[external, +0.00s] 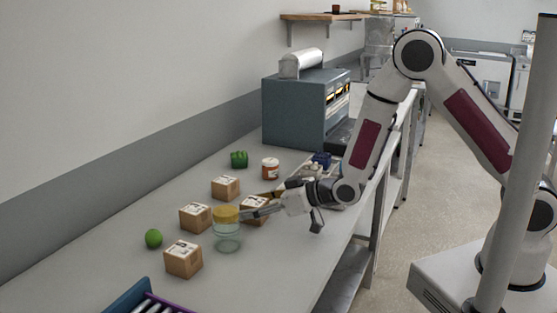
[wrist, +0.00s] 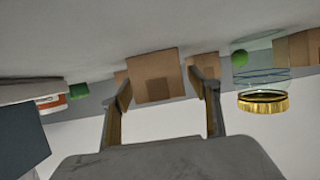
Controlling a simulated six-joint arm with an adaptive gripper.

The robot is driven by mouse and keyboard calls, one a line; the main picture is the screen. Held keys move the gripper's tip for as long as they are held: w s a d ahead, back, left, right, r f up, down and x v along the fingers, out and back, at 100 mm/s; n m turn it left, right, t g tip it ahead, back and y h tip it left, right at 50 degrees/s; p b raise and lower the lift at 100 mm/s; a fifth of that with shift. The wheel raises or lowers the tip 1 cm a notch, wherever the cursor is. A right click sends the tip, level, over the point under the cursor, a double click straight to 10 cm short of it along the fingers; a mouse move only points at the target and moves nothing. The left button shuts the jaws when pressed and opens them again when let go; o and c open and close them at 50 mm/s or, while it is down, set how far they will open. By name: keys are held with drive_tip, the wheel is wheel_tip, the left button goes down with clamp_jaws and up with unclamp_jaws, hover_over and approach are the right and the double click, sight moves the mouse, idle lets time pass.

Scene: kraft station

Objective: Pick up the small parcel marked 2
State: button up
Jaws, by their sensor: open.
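Several small brown cardboard parcels with white labels sit on the counter; I cannot read a 2 on any of them. In the external view one is at the back (external: 225,187), one at the left (external: 195,217), one at the front (external: 183,259) and one beside my gripper (external: 254,209), partly hidden by it. My gripper (external: 250,212) is low over the counter, fingers pointing left. In the wrist view, which looks upside down, my gripper (wrist: 164,88) is open with a parcel (wrist: 154,75) showing between its fingers. I cannot tell whether they touch it.
A glass jar with a yellow lid (external: 227,228) stands close by the fingertips. A lime (external: 153,238), a green pepper (external: 239,159) and an orange-and-white jar (external: 270,169) stand around. A blue-grey machine (external: 305,108) is behind.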

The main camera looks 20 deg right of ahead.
sight(254, 201)
idle(0.3)
drive_tip(key=c, duration=1.4)
drive_tip(key=shift+r, duration=0.2)
drive_tip(key=shift+r, duration=4.85)
